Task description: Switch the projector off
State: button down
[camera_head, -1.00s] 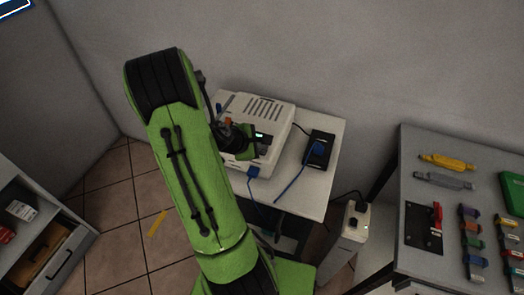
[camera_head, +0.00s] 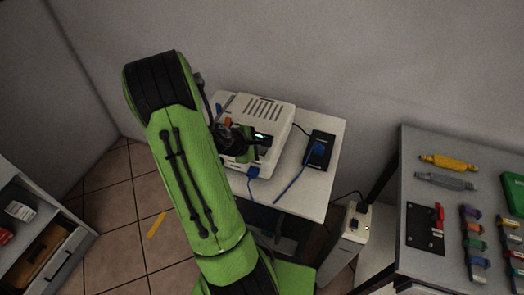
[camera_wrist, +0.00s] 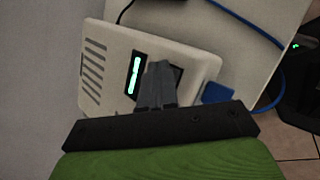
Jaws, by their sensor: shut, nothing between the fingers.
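The projector (camera_head: 276,112) is a white box with vent slots on top, standing on a small white table (camera_head: 313,197). It also shows in the wrist view (camera_wrist: 118,45). A green-lit strip (camera_wrist: 134,74) glows on a dark panel on its top. My gripper (camera_wrist: 160,70) is shut and empty, with its fingertips over the projector's top just beside the lit strip. I cannot tell whether they touch the surface. In the head view my arm partly hides the gripper and the projector's left side. A blue plug (camera_head: 253,171) sits at the projector's front edge.
A black box (camera_head: 319,150) with a blue plug and cable lies on the table's right side. A white unit (camera_head: 344,243) stands on the floor beside it. A grey workbench (camera_head: 416,180) with clamps and coloured parts is at right. A drawer cabinet (camera_head: 60,262) is at lower left.

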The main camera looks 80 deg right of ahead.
jog(key=shift+r+p, duration=0.75)
jog(key=shift+r, duration=0.05)
notch_tip(320, 180, up, 5)
jog(key=p, duration=0.4)
jog(key=shift+r+p, duration=0.15)
jog(key=shift+p, duration=0.2)
dwell(0.4)
